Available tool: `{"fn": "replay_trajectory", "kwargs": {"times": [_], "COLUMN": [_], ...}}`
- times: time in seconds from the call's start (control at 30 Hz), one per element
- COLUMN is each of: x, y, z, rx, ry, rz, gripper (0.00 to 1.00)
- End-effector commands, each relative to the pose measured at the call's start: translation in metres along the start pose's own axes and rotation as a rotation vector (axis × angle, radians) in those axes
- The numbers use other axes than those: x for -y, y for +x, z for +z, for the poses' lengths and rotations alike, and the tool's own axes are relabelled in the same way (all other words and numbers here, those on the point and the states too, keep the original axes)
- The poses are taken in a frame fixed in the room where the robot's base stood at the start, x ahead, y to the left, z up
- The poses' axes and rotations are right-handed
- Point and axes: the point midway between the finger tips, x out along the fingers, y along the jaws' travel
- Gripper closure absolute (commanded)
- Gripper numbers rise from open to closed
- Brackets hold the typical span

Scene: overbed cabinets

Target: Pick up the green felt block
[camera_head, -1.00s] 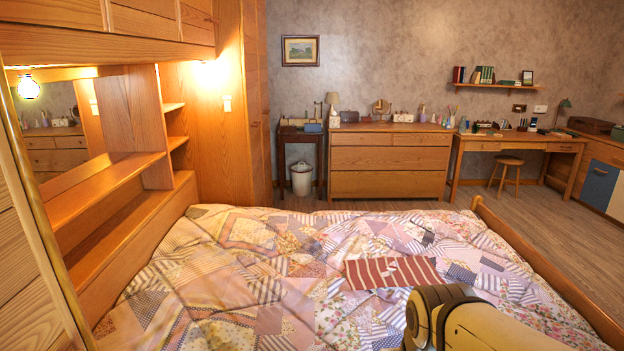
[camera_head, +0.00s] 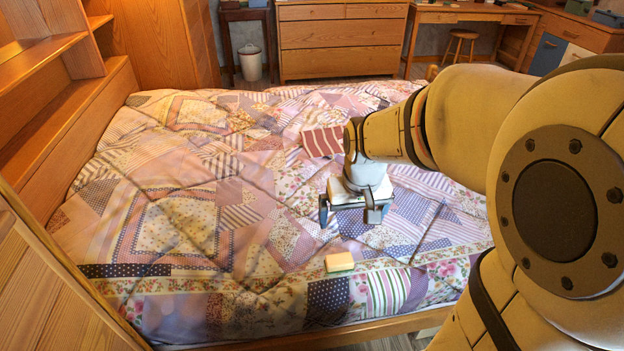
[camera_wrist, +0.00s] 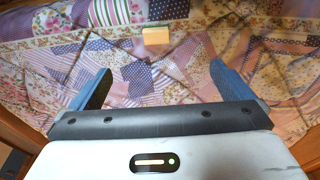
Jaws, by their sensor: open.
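A small block (camera_head: 339,262), with a yellowish-tan face and a greenish side, lies on the patchwork quilt near the bed's front edge. It also shows in the wrist view (camera_wrist: 156,36), at the top and a little left of centre. My gripper (camera_head: 348,212) hangs above the quilt, pointing down, and appears above and beyond the block in the head view. Its two blue fingers (camera_wrist: 162,72) are spread wide with nothing between them. The block is apart from the fingers and fully in sight.
The patchwork quilt (camera_head: 190,225) is rumpled and mostly clear. A wooden bed rail (camera_head: 300,338) runs along the front. Wooden shelving (camera_head: 75,120) borders the left. A dresser (camera_head: 340,45) stands behind.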

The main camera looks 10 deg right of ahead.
Motion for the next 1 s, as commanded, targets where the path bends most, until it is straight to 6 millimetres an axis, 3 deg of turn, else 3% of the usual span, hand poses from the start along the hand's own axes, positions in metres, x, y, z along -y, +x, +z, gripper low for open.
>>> {"fn": "replay_trajectory", "kwargs": {"times": [0.03,0.3,0.4,0.53,1.0], "x": [-0.002,-0.015,-0.019,-0.022,-0.022], "y": [0.043,0.173,0.21,0.239,0.283], "z": [-0.005,-0.038,-0.047,-0.054,-0.055], "rx": [0.011,0.038,0.045,0.05,0.052], "ry": [0.002,0.003,0.003,0.003,0.003], "rz": [0.0,-0.002,-0.002,-0.002,-0.002], "gripper": [0.0,0.0,0.0,0.0,0.0]}}
